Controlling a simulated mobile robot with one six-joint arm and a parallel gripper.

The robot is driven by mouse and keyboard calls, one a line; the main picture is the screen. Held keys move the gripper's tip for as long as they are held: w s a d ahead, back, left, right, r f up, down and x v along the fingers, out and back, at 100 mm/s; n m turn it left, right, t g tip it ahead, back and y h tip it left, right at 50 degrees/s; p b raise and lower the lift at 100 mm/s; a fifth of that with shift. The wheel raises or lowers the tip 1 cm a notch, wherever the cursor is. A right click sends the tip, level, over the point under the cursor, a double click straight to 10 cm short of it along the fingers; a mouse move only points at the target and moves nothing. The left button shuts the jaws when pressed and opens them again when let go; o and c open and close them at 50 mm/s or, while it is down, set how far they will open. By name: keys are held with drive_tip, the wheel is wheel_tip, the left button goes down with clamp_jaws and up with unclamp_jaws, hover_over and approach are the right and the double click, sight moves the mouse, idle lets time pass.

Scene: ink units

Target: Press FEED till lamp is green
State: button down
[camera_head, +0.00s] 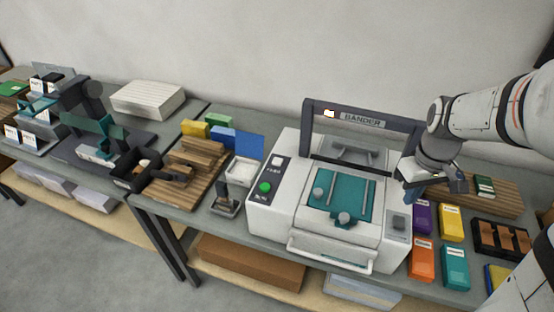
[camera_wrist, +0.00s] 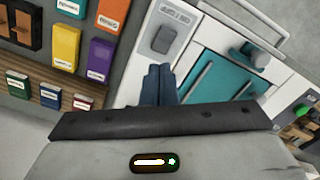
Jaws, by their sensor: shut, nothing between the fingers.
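The white banding machine (camera_head: 280,205) stands on the bench, with BANDER on its dark arch. A small lamp (camera_head: 329,113) on the arch glows whitish with an orange-looking rim, not green. A grey button (camera_head: 398,222) sits on the machine's front right panel; in the wrist view this button (camera_wrist: 164,39) has a label beside it that appears upside down and reads like FEED. My gripper (camera_head: 408,192) is over the machine's right side, behind the button. Its blue fingers (camera_wrist: 159,70) are shut and empty, their tips close to the button in the picture; I see no contact.
A green button (camera_head: 265,187) and a white one (camera_head: 277,161) are on the left panel. Several coloured boxes (camera_head: 422,258) lie right of the machine. A teal plate (camera_head: 345,190) with a knob fills its middle. The arch (camera_head: 408,140) stands close to my arm.

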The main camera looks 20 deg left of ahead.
drive_tip(key=shift+s, duration=0.1)
drive_tip(key=s+d+r+m+t+b, duration=0.1)
drive_tip(key=s+r+m+t, duration=0.2)
drive_tip(key=s, duration=1.1)
wheel_tip(320, 180, up, 2)
drive_tip(key=m, duration=0.3)
drive_tip(key=shift+s, duration=0.2)
